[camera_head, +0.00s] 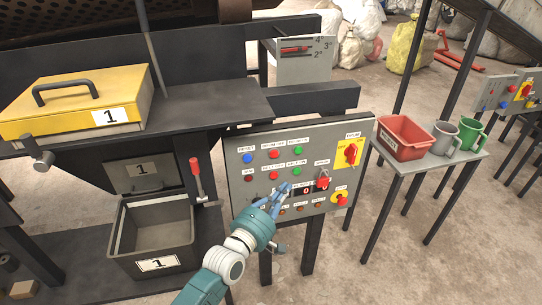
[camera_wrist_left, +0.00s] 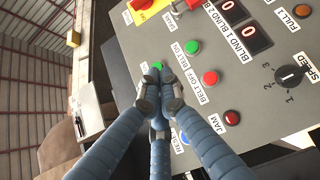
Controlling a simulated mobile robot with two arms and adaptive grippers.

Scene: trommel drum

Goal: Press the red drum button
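The grey control panel (camera_head: 240,200) carries an upper row with a blue button, a red button (camera_head: 274,154) and a green button, and a lower row with another red button (camera_head: 273,175). The upper-row labels are too small to read surely in the head view. In the wrist view the lower-row red button (camera_wrist_left: 210,78) is labelled BELT OFF; the upper-row red button is hidden behind my fingers. My left gripper (camera_head: 283,188) is in front of the panel, its fingertips (camera_wrist_left: 162,82) drawn together and empty. I cannot tell whether they touch the panel. My right gripper is out of view.
A red knob (camera_head: 322,183) and a red stop button on yellow (camera_head: 342,200) sit at the panel's right. A red-handled lever (camera_head: 195,168) and a grey bin (camera_head: 155,240) stand left. A side table (camera_head: 440,160) with a red tray (camera_head: 405,140) and mugs is right.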

